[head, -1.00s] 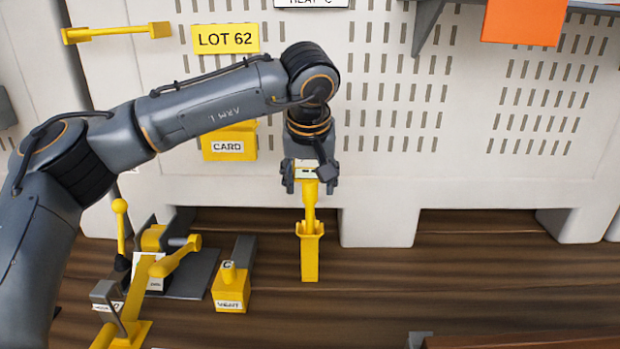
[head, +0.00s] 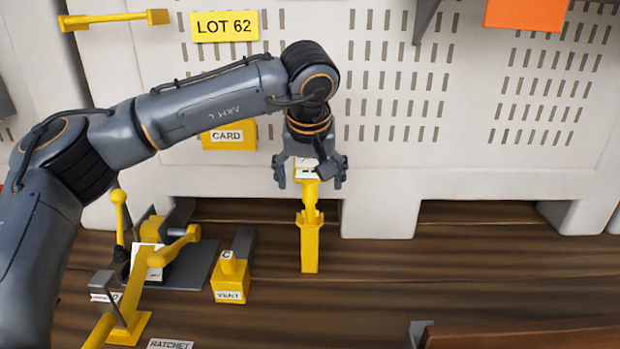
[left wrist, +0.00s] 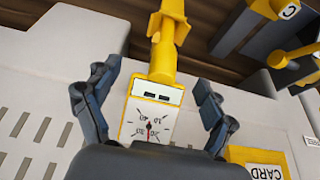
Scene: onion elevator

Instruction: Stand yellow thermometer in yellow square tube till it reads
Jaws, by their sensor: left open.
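The yellow thermometer (head: 309,190) stands upright with its lower end in the yellow square tube (head: 310,247). The tube is on the brown wooden floor in front of the white slatted wall. My left gripper (head: 309,184) is open, its fingers spread on both sides of the thermometer's head. In the left wrist view the thermometer's white dial (left wrist: 150,122) with a needle and numbers lies between the open fingers, apart from both. The tube (left wrist: 168,25) also shows at the top there. The stem's lower end is hidden inside the tube. My right gripper is not in view.
A yellow VENT block (head: 230,280) and a cluster of yellow levers (head: 150,260) stand left of the tube. A CARD box (head: 229,136) and a LOT 62 sign (head: 224,26) are on the wall.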

